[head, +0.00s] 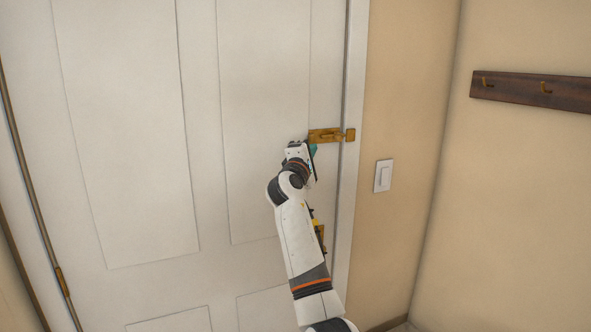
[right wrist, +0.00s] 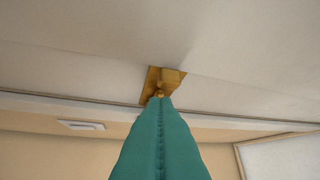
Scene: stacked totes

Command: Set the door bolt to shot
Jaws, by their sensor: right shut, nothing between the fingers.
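The brass door bolt (head: 324,134) is mounted on the white door (head: 265,95) near its right edge. Its brass keeper (head: 350,135) sits on the door frame. At this size I cannot tell whether the rod enters the keeper. My right gripper (head: 312,149) is at the left end of the bolt, just below it. In the right wrist view its teal fingers (right wrist: 160,100) are shut together and empty. Their tips overlap a small brass knob on the bolt (right wrist: 165,78); I cannot tell whether they touch it. The fingers hide what lies beyond. My left gripper is not in view.
A brass handle or lock (head: 320,235) is lower on the door, partly behind my right arm. A light switch (head: 383,176) is on the beige wall right of the frame. A dark wooden hook rail (head: 530,91) hangs farther right.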

